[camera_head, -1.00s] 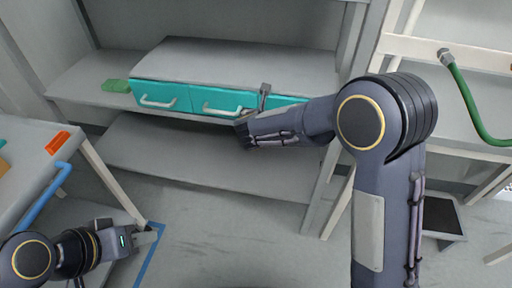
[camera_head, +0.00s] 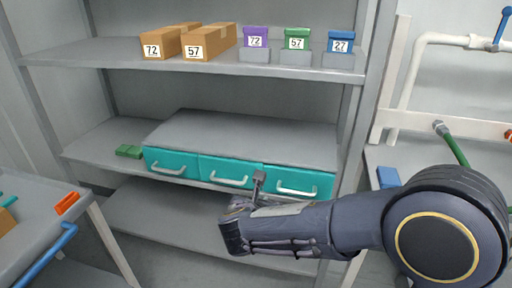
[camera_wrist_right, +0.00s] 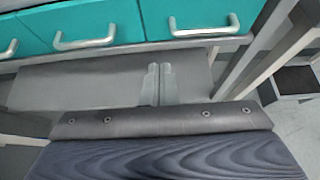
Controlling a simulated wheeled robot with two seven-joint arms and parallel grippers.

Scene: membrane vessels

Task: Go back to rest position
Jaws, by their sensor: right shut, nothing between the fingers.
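My right gripper (camera_head: 258,180) is in front of the teal drawer unit, near the middle drawer. Its fingers are shut with nothing between them; they also show in the right wrist view (camera_wrist_right: 158,84), below the drawer fronts. The right arm comes in from the right side of the head view. The left drawer (camera_head: 170,164), middle drawer (camera_head: 214,168) and right drawer (camera_head: 318,184) look closed, each with a white handle. In the head view I cannot tell the gap between the fingers and the drawer front. My left gripper is out of view.
Two numbered brown boxes (camera_head: 210,45) and purple (camera_head: 256,37), green (camera_head: 297,38) and blue (camera_head: 341,42) containers stand on the upper shelf. A green block (camera_head: 128,151) lies left of the drawers. A grey table (camera_head: 35,225) is at left. A pipe rack (camera_head: 420,80) stands at right.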

